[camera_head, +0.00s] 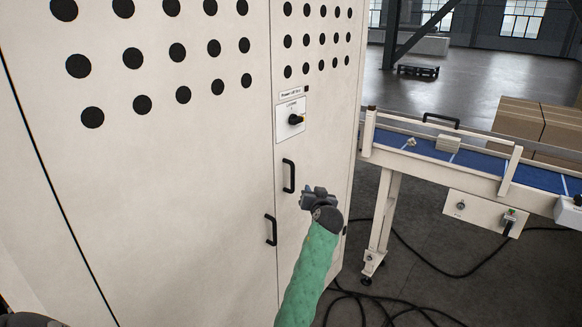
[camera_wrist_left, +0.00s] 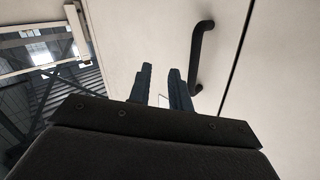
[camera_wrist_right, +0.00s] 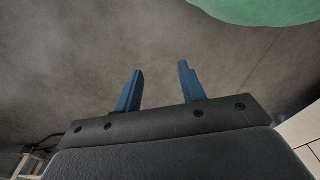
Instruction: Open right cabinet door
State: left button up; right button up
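The right cabinet door (camera_head: 311,120) is flush with the left door (camera_head: 160,200) and looks shut. Its dark bar handle (camera_head: 289,176) stands upright near the seam. My left gripper (camera_head: 318,196) is in front of the right door, to the right of that handle. In the left wrist view the handle (camera_wrist_left: 203,55) is beside the left gripper's fingers (camera_wrist_left: 160,88), not between them. Those fingers are apart with nothing visible between them. My right gripper (camera_wrist_right: 158,90) shows only in its own wrist view, open and empty over grey floor.
The left door has a second handle (camera_head: 270,230), lower down. A switch panel (camera_head: 291,120) sits above the right handle. A conveyor (camera_head: 450,160) stands close to the cabinet's right, with cardboard boxes (camera_head: 518,118) behind it. Black cables (camera_head: 440,270) lie on the floor.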

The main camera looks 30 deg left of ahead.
aim_at(293, 172)
pick_arm(q)
jog(key=a+r+n+y, duration=0.1)
jog(key=s+a+r+n+g+y, duration=0.1)
jog(key=r+n, duration=0.1)
jog(key=s+a+r+n+y, duration=0.1)
jog(key=a, duration=0.1)
jog(key=shift+a+r+n+p, duration=0.1)
jog(key=shift+r+n+p, duration=0.1)
jog(key=shift+n+p, duration=0.2)
jog(key=shift+p+x, duration=1.6)
jog(key=shift+x, duration=1.7)
pick_arm(e)
jog(key=s+d+f, duration=0.2)
jog(key=s+f, duration=0.2)
jog(key=s, duration=0.1)
jog(key=shift+s+f, duration=0.25)
jog(key=shift+f, duration=0.15)
pick_arm(q)
jog(key=shift+f, duration=0.2)
grip_shut()
